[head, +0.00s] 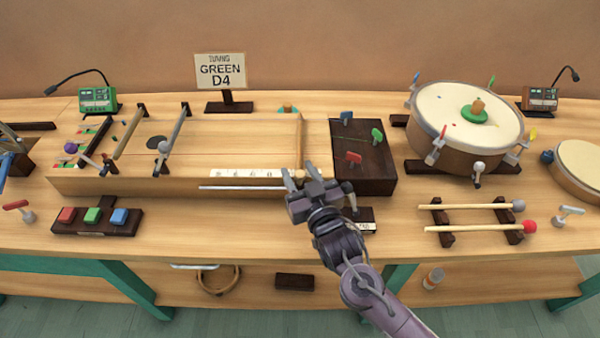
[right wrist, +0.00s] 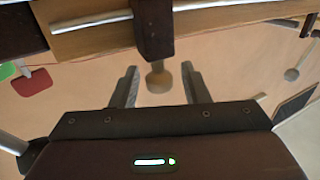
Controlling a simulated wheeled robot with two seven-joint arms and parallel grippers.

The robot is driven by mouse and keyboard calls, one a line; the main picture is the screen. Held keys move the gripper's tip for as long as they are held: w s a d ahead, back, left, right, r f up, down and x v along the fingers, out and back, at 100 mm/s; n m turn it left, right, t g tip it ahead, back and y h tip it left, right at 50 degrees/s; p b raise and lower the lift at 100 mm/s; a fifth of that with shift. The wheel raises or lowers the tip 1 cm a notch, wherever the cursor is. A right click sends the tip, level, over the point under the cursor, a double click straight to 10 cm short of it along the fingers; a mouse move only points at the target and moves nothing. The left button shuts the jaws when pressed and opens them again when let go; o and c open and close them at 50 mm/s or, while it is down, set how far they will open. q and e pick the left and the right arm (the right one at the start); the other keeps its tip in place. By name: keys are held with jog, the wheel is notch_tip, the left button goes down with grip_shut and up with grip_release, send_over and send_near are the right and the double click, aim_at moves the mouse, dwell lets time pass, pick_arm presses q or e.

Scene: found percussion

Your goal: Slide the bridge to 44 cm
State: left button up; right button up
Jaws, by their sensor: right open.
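The long wooden string box (head: 235,140) lies on the bench with a white scale strip (head: 240,172) along its front. At its right end is a small tan knob (head: 301,173), which I take for the bridge's handle. My right gripper (head: 298,180) is there and hides much of it in the head view. The scale's numbers are too small to read. My left gripper is not in view.
A dark block with coloured paddles (head: 372,172) stands just right of the gripper. A drum (head: 468,115) and mallets (head: 478,206) are at the right.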

grip_shut()
jog(key=a, duration=1.1)
jog(key=shift+b, duration=0.3)
grip_release()
jog(key=v, duration=0.7)
jog(key=shift+s+d, duration=0.15)
jog(key=shift+s, duration=0.2)
